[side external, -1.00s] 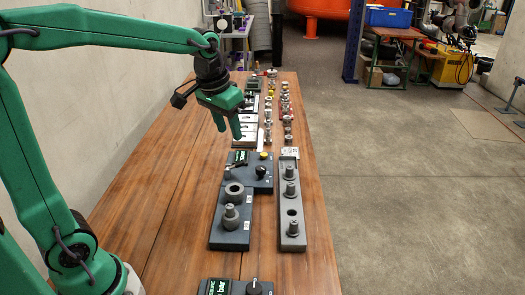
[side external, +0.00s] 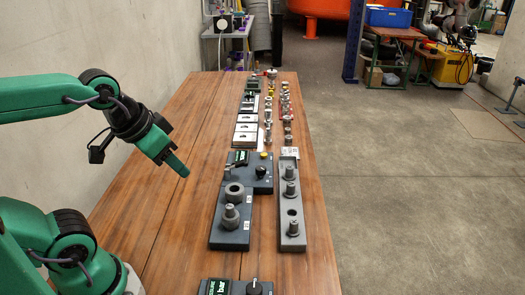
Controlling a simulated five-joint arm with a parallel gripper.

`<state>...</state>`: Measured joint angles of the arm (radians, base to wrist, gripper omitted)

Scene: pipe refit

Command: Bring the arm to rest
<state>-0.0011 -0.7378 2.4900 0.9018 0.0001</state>
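My gripper (side external: 180,167) is the green end of my arm, on the left of the side external view. It hangs tilted down and to the right over the left part of the wooden table (side external: 165,225), clear of all fittings. I see no object at its fingertips. One finger hides the other from this angle, so the gap between them does not show.
A dark block (side external: 230,233) with two round fittings, a dial panel (side external: 262,175) and a grey rack (side external: 291,240) with several plugs stand right of my gripper. Another panel (side external: 240,287) is at the front. Small parts line the back. The table's left strip is clear.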

